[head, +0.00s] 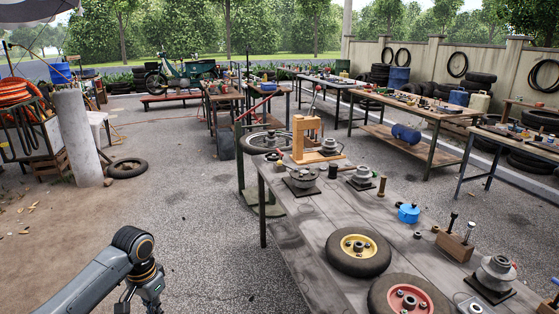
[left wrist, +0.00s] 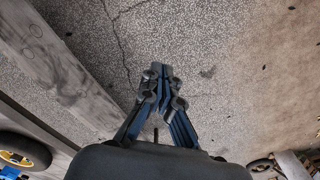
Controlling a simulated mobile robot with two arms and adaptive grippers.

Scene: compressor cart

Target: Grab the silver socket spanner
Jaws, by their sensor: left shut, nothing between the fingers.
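I cannot clearly make out a silver socket spanner. Two upright tools stand in a wooden block (head: 453,246) on the near workbench (head: 290,225): a dark one (head: 449,222) and a silver-looking one (head: 468,232). They are too small to identify surely. My left gripper shows in the left wrist view (left wrist: 160,78), shut and empty above the paved ground. In the head view its arm comes in at the bottom left, left of the workbench and well apart from the block; the fingers are not clearly visible there. My right gripper is not in view.
The workbench holds a yellow-hubbed wheel (head: 358,251), a red-hubbed wheel (head: 405,298), a wooden press (head: 305,140), a blue pot (head: 408,213) and metal hubs. A concrete post (head: 75,135) stands at left. The paved ground (head: 190,200) between is clear.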

